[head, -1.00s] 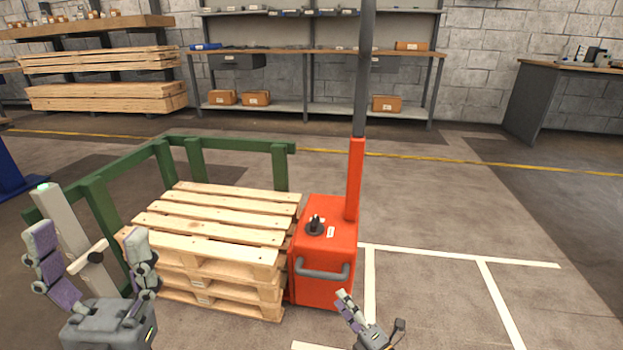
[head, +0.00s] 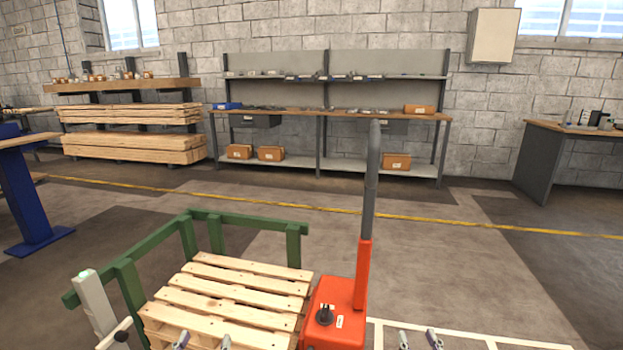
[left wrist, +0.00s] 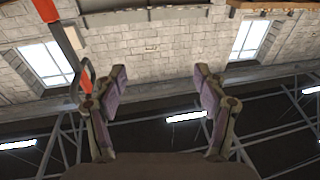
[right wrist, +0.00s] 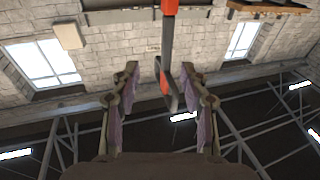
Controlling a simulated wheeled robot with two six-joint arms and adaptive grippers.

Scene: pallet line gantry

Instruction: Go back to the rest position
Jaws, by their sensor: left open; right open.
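My left gripper (head: 203,342) shows only its fingertips at the bottom edge of the head view, in front of the wooden pallet stack (head: 232,290). In the left wrist view its two fingers (left wrist: 158,90) are wide apart with nothing between them. My right gripper (head: 419,340) shows its fingertips at the bottom edge, right of the orange pallet truck (head: 335,312). In the right wrist view its fingers (right wrist: 157,85) are apart and empty, with the truck's mast and handle visible beyond them. The rest of both arms is hidden below the head view.
A green guard rail (head: 250,221) runs around the pallets' back and left, with a pale post (head: 95,308) at its front. The truck's tall grey handle (head: 372,185) rises between the grippers. Open floor (head: 460,270) lies right. A workbench (head: 320,112) stands by the wall.

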